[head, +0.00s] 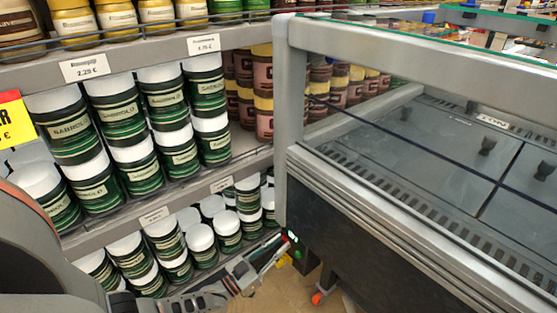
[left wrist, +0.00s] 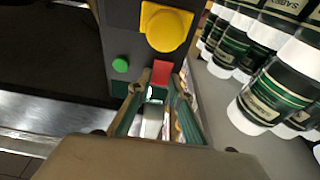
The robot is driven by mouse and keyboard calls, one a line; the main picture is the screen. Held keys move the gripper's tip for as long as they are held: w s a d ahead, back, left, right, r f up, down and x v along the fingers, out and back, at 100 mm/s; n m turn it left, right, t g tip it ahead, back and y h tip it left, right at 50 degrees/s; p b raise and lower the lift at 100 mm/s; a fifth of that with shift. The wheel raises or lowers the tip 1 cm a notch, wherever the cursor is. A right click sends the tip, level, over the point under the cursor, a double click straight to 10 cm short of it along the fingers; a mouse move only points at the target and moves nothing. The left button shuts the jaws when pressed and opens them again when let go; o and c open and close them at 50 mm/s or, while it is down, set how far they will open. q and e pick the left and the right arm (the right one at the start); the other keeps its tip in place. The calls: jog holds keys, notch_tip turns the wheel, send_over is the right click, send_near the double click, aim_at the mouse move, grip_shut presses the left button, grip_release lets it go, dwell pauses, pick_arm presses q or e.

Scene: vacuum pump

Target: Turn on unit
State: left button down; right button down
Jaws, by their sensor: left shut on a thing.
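A dark control box (left wrist: 128,35) fills the upper middle of the left wrist view. It carries a large yellow knob (left wrist: 168,28), a small round green button (left wrist: 120,65) and a red rectangular switch part (left wrist: 163,72) with green beside its lower edge. My left gripper (left wrist: 158,90) has its two fingers around the lower part of this switch, shut on it; the exact contact is hard to see. In the head view my left gripper (head: 284,246) reaches the low end of the grey refrigerated cabinet (head: 330,230), where the box is mostly hidden. My right gripper is not in view.
Shelves (head: 180,205) with several green and white jars (head: 122,118) stand at the left, close to my left arm. The cabinet with dark lids (head: 440,140) fills the right. A small strip of brown floor (head: 265,297) shows below the gripper.

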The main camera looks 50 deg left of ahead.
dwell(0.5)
pick_arm(q)
jog(key=c, duration=1.8)
grip_release()
jog(key=shift+c, duration=0.2)
jog(key=shift+f, duration=0.1)
jog(key=v, duration=1.2)
jog(key=shift+f, duration=0.1)
